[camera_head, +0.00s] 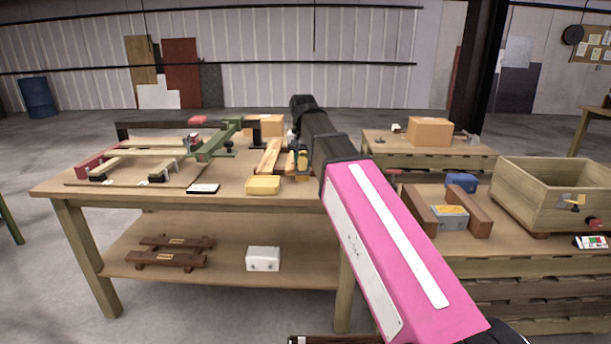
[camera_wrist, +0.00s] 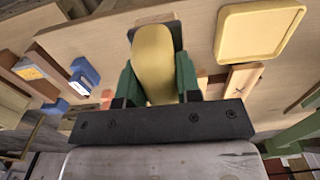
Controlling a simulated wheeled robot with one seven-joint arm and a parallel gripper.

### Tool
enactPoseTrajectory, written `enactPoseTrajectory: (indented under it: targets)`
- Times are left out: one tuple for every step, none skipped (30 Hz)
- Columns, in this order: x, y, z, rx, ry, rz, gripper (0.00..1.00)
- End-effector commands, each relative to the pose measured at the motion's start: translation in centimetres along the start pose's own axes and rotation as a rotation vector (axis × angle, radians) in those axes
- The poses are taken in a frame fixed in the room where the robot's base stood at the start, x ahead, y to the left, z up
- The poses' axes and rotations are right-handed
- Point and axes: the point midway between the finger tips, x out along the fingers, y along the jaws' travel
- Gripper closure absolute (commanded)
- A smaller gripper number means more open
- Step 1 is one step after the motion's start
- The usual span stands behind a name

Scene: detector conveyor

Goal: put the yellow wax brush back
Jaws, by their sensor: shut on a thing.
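The yellow wax brush (camera_wrist: 153,62) fills the middle of the wrist view, with its rounded yellow body between the two green fingers of my gripper (camera_wrist: 156,78). My gripper is shut on it. A dark part shows behind the yellow body's far end. In the head view my gripper (camera_head: 297,163) is small and partly hidden by my arm, over the right end of the main bench (camera_head: 225,188). A shallow yellow dish (camera_head: 263,185) lies close to its left on the bench; it also shows at the top right of the wrist view (camera_wrist: 258,32).
Wooden bars (camera_head: 268,156) lie behind the dish. A green and red clamp frame (camera_head: 212,146) occupies the bench's left. A black-edged white card (camera_head: 203,188) lies at the front. To the right stand a blue item (camera_head: 461,182), brown blocks (camera_head: 481,214) and a large wooden crate (camera_head: 535,205).

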Motion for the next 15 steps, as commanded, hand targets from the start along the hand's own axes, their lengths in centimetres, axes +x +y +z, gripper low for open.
enactPoseTrajectory:
  targets:
    - [0.6,0.1,-1.4,0.002,-0.003,0.001,0.90]
    - [0.9,0.2,-1.9,0.002,-0.002,0.001,0.90]
    - [1.4,0.3,-2.6,0.001,-0.002,0.001,0.90]
    - [1.7,0.3,-3.1,0.001,-0.001,0.001,0.90]
    - [2.0,0.4,-3.5,0.000,-0.002,0.001,0.90]
    - [2.3,0.4,-4.0,0.000,-0.002,0.001,0.90]
    - [2.5,0.5,-4.3,0.000,-0.002,0.001,0.90]
    - [2.6,0.5,-4.5,0.000,-0.001,0.000,0.90]
    - [2.8,0.6,-4.8,0.000,-0.001,0.000,0.90]
    - [2.9,0.6,-4.9,0.000,0.000,0.000,0.90]
    - [3.0,0.6,-5.0,0.000,0.000,0.000,0.90]
    - [3.1,0.7,-5.1,0.000,0.000,0.000,0.90]
    - [3.2,0.7,-5.1,0.000,0.000,0.000,0.90]
    - [3.4,0.7,-5.1,0.000,0.000,0.000,0.90]
    - [3.7,0.7,-5.0,-0.001,0.000,0.000,0.90]
